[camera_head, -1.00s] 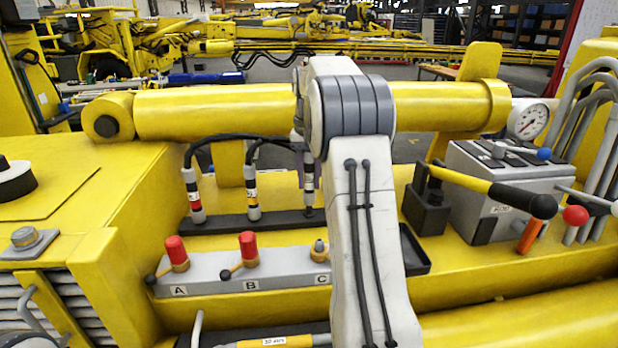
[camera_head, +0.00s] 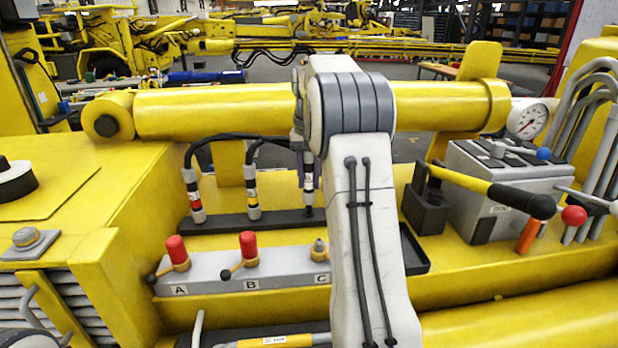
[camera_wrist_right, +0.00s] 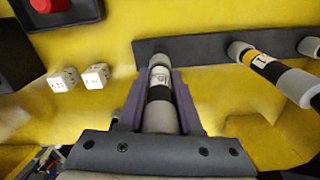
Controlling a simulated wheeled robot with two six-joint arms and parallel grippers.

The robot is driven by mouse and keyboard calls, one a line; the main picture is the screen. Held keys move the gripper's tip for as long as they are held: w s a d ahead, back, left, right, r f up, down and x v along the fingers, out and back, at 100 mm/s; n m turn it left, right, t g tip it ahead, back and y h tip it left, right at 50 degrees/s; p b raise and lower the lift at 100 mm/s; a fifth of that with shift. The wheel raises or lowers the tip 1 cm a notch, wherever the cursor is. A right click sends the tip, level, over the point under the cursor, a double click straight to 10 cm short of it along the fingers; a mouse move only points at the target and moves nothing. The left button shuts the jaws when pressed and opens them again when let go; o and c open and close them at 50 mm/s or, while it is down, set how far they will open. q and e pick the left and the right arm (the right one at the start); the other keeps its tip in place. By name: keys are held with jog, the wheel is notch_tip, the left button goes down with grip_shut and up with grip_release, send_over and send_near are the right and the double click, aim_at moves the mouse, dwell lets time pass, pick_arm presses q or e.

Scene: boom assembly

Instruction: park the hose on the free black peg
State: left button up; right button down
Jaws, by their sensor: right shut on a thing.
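My right gripper (camera_head: 308,182) is partly behind my white forearm in the head view. In the right wrist view its purple fingers (camera_wrist_right: 160,105) are shut around the grey hose end (camera_wrist_right: 162,120), which has a white label and black bands. The hose end also shows in the head view (camera_head: 309,184). It stands upright over the right end of the black peg rail (camera_head: 280,219), its lower tip at a dark peg (camera_head: 308,211). I cannot tell whether it is fully seated. My left gripper is not in view.
Red-banded (camera_head: 196,200) and yellow-banded (camera_head: 253,200) hose ends stand on the rail. In front is a grey block (camera_head: 215,272) marked A, B, C; A and B have red caps. A black tray (camera_head: 414,250) lies right, near a black-gripped lever (camera_head: 505,193).

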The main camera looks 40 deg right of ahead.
aim_at(309, 191)
jog(key=shift+f+b, duration=1)
jog(key=shift+f, duration=0.7)
dwell(0.7)
jog(key=shift+f+b, duration=0.3)
jog(key=shift+f, duration=0.05)
jog(key=shift+p, duration=0.3)
dwell(0.5)
jog(key=c, duration=0.5)
grip_release()
